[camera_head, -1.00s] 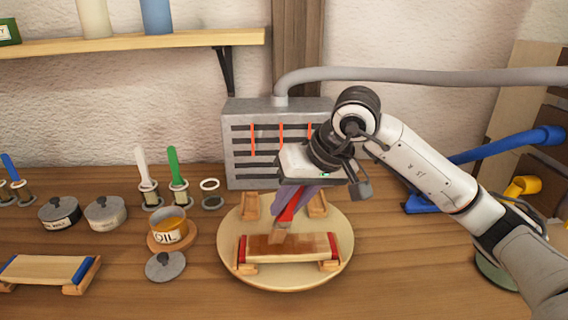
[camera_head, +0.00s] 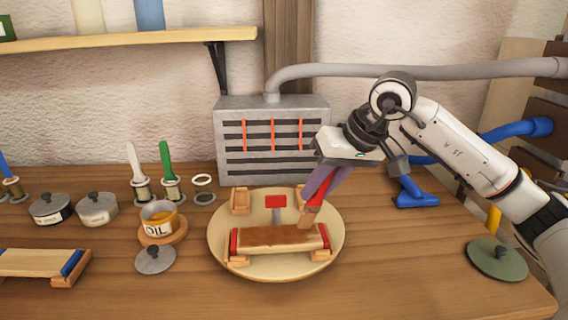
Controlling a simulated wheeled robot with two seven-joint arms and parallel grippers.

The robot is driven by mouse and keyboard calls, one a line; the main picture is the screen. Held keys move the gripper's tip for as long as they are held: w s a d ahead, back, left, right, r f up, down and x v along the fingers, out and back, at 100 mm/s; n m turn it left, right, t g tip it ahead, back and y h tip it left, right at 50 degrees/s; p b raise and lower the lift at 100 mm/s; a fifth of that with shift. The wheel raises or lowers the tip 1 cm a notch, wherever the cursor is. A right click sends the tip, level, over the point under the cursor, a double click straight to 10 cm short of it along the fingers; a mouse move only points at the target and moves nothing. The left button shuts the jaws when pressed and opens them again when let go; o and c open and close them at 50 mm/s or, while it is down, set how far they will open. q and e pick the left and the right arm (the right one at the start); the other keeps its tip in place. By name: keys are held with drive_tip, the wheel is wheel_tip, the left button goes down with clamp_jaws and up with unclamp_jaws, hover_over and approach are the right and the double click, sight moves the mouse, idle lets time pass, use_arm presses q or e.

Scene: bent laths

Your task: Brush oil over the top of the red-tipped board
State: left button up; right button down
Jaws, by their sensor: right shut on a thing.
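The red-tipped board (camera_head: 275,239) lies across wooden rests on a round pale turntable (camera_head: 225,262). Its top is brown over most of its length, with red at both ends. My right gripper (camera_head: 324,182) is shut on a brush (camera_head: 313,210) with a red handle and holds it tilted above the board's right part. The bristles point down at the board's back right edge; I cannot tell if they touch. An oil pot (camera_head: 158,226) labelled OIL stands open on a wooden coaster to the left, its lid (camera_head: 155,259) in front. My left gripper is not in view.
A grey slotted box (camera_head: 272,140) with a hose stands behind the turntable. A blue-tipped board (camera_head: 40,263) lies at left. Lidded pots, and green- and white-handled brushes (camera_head: 168,165) in holders, stand at left. A green lid (camera_head: 496,259) and blue tool (camera_head: 415,197) are at right.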

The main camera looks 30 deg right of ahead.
drive_tip(key=r+p, duration=0.1)
drive_tip(key=r, duration=0.1)
drive_tip(key=s+d+r+p, duration=0.1)
drive_tip(key=r+p, duration=0.1)
drive_tip(key=r, duration=0.1)
drive_tip(key=d+r+p, duration=0.1)
drive_tip(key=r, duration=0.1)
drive_tip(key=shift+s+d+r+p, duration=0.15)
drive_tip(key=shift+s+d+p, duration=0.1)
drive_tip(key=shift+p, duration=0.1)
drive_tip(key=shift+r, duration=0.35)
idle(0.9)
